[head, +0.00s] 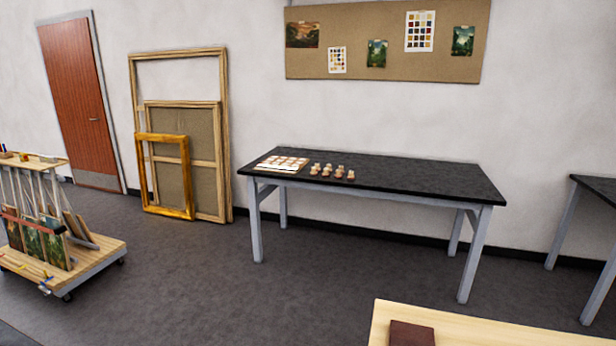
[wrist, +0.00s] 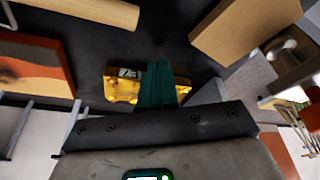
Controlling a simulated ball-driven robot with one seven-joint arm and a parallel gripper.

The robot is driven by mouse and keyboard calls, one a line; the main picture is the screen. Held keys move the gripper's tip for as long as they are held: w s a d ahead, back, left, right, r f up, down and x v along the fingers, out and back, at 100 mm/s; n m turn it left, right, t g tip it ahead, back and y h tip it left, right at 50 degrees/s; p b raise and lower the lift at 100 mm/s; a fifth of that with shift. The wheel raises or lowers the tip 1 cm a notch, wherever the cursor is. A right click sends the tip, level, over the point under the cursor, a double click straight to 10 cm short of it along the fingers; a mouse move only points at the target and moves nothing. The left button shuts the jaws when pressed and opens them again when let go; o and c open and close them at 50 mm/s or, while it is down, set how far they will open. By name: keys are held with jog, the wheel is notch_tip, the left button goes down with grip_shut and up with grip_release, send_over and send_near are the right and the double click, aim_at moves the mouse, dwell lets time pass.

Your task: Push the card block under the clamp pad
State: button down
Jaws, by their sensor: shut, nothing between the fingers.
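My gripper (wrist: 157,68) shows in the wrist view as dark teal fingers, shut and empty. Behind the fingers a mottled gold piece (wrist: 120,90) lies across a dark surface, partly hidden by them. I cannot tell whether they touch it. I cannot pick out the card block or the clamp pad for certain in either view. My gripper is not in the head view.
In the head view, a pale wood table (head: 470,330) with a dark brown block (head: 411,334) is cut off at the bottom. A black-topped table (head: 420,178) holds small pieces. A wheeled cart (head: 95,262) stands left. Open floor (head: 210,285) lies between.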

jog(key=shift+f+b, duration=0.45)
jog(key=shift+f, duration=0.6)
jog(key=shift+r+p, duration=0.15)
jog(key=shift+p, duration=0.3)
jog(key=shift+s+a+p, duration=0.3)
jog(key=shift+s+a, duration=0.05)
jog(key=shift+a, duration=0.45)
jog(key=shift+s+a+p, duration=0.3)
jog(key=shift+s+a, duration=0.05)
jog(key=shift+a, duration=0.4)
dwell(0.4)
jog(key=shift+w+d, duration=0.2)
jog(key=shift+d, duration=0.2)
jog(key=shift+r, duration=0.1)
notch_tip(320, 180, up, 9)
dwell(0.8)
